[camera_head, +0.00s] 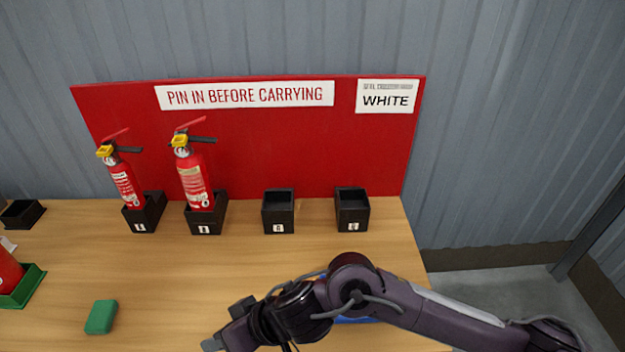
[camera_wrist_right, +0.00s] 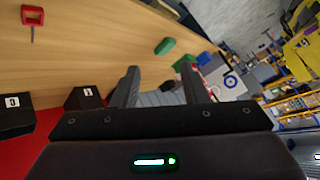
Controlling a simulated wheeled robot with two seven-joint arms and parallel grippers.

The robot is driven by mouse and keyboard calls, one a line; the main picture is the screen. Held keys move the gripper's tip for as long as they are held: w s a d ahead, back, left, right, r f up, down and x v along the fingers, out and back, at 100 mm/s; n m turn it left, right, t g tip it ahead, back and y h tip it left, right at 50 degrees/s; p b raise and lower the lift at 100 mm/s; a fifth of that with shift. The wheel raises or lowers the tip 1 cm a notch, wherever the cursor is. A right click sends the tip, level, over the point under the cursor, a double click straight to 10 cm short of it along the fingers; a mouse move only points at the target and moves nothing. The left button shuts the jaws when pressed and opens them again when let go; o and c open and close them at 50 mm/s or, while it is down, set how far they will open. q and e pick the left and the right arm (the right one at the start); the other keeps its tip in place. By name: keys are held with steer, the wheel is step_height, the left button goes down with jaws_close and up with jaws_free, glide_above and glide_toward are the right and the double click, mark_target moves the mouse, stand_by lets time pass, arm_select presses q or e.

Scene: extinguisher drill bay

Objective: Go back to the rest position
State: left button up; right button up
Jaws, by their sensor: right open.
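My right arm comes in from the right in the head view and reaches across the table's front. Its gripper (camera_head: 218,338) is near the bottom edge there. In the right wrist view its two fingers (camera_wrist_right: 161,70) are apart with nothing between them. Two red extinguishers with yellow parts at their tops stand in black holders: the left one (camera_head: 124,184) and the right one (camera_head: 195,183). My left gripper is not in view.
Two black holders, one (camera_head: 278,211) and another (camera_head: 352,209), stand empty. A green block (camera_head: 101,317) lies front left, near a red object (camera_head: 8,272) in a green tray (camera_head: 25,290). A red square ring with a pin (camera_wrist_right: 33,15) lies on the table. The table's middle is clear.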

steer(key=w+d+r+m+t, duration=0.2)
steer(key=w+r+t, duration=0.25)
steer(key=r, duration=0.25)
steer(key=w+d+f+m+t+h, duration=0.1)
steer(key=w+d+m+t+h, duration=0.15)
steer(key=d, duration=0.55)
steer(key=s+d+f+m+g+h, duration=0.15)
steer(key=s+d+f, duration=0.25)
steer(key=d, duration=0.4)
steer(key=s+d+f+g+h, duration=0.2)
steer(key=s+d+f+h, duration=0.1)
steer(key=d, duration=0.5)
steer(key=s+d+f+m+g+h, duration=0.15)
steer(key=s+d+f, duration=0.25)
steer(key=d, duration=0.4)
step_height(320, 180, down, 31)
steer(key=s+g, duration=0.1)
steer(key=s, duration=0.1)
steer(key=s+d+f, duration=0.2)
steer(key=s+f, duration=0.6)
steer(key=s, duration=0.1)
steer(key=s+d+f+g, duration=0.1)
steer(key=s+d+f, duration=0.1)
steer(key=s+f, duration=0.6)
steer(key=shift+s+f+n+h, duration=0.35)
steer(key=shift+s+f+h, duration=0.1)
steer(key=shift+s, duration=0.6)
